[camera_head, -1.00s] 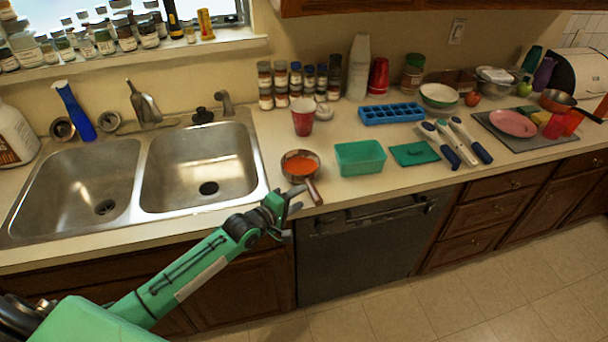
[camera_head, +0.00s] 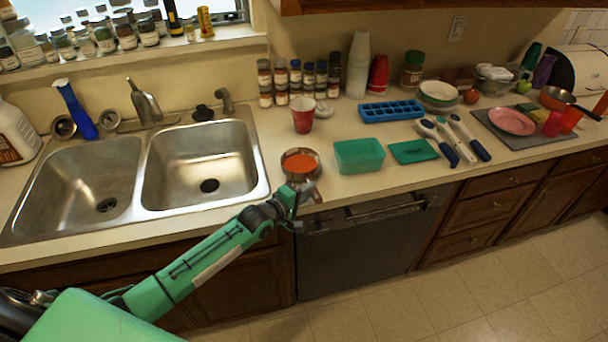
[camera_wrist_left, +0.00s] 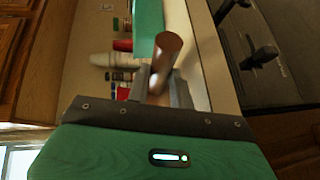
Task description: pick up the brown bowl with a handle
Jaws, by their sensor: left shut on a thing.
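The brown bowl with a handle (camera_head: 300,163) sits on the counter near its front edge, right of the sink. Its inside looks orange, and its handle points toward the front edge. My left gripper (camera_head: 306,190) is at the handle and covers much of it in the head view. In the left wrist view, the brown handle (camera_wrist_left: 167,48) stands between the fingers of my left gripper (camera_wrist_left: 158,85), which is shut on it. The bowl's body is hard to make out in that view. My right gripper is not in view.
A teal container (camera_head: 359,155) stands close right of the bowl, with a green lid (camera_head: 413,151) beyond it. A red cup (camera_head: 303,115) stands behind the bowl. The double sink (camera_head: 205,170) lies to the left. Spice jars, a blue ice tray (camera_head: 391,111) and utensils crowd the counter.

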